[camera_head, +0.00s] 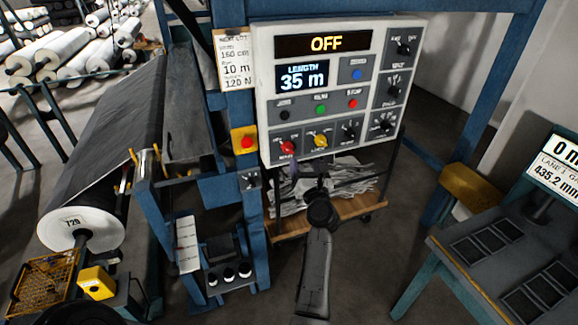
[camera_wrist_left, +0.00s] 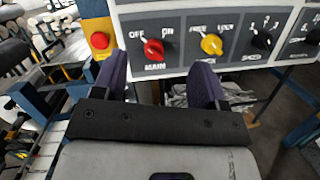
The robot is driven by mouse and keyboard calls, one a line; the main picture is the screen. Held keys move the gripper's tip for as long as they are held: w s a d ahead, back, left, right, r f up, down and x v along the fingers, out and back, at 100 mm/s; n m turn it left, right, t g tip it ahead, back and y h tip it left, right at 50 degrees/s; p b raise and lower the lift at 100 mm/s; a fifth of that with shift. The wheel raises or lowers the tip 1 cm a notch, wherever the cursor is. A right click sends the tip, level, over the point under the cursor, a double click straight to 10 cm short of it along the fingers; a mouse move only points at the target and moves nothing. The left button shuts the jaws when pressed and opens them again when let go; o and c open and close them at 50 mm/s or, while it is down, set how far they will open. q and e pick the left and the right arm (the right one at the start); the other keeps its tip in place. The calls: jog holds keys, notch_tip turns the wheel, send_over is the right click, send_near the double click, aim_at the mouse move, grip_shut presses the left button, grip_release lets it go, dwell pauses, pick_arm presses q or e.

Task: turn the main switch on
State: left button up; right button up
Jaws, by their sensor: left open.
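The main switch is a red rotary knob at the lower left of the control panel in the head view (camera_head: 288,147). It also shows in the wrist view (camera_wrist_left: 153,50), with OFF printed at its upper left, ON at its upper right and MAIN below. Its pointer appears turned toward OFF. The panel's top display (camera_head: 326,44) reads OFF. My left gripper (camera_head: 308,172) is open and empty, just below and in front of the panel. In the wrist view its two purple fingers (camera_wrist_left: 160,80) stand on either side below the knob, apart from it. My right gripper is out of view.
A yellow knob (camera_head: 320,141) and black knobs sit right of the red one. A red button on a yellow box (camera_head: 245,141) is left of the panel. A wooden cart (camera_head: 345,210) with scraps stands below. Blue frame posts flank the panel.

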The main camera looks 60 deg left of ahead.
aim_at(290, 151)
pick_arm(q)
jog(key=w+a+f+n+g, duration=0.1)
jog(key=a, duration=0.3)
jog(key=w+a+f+n+g+h, duration=0.1)
jog(key=a+f, duration=0.1)
jog(key=a, duration=0.2)
jog(key=w+a+f+n, duration=0.1)
jog(key=a+n, duration=0.1)
jog(key=a, duration=0.2)
jog(key=shift+a+f+g+h, duration=0.2)
jog(key=shift+g+h, duration=0.1)
jog(key=shift+g, duration=0.1)
jog(key=shift+x, duration=0.9)
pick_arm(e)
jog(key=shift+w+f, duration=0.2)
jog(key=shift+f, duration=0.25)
pick_arm(q)
jog(key=c, duration=0.9)
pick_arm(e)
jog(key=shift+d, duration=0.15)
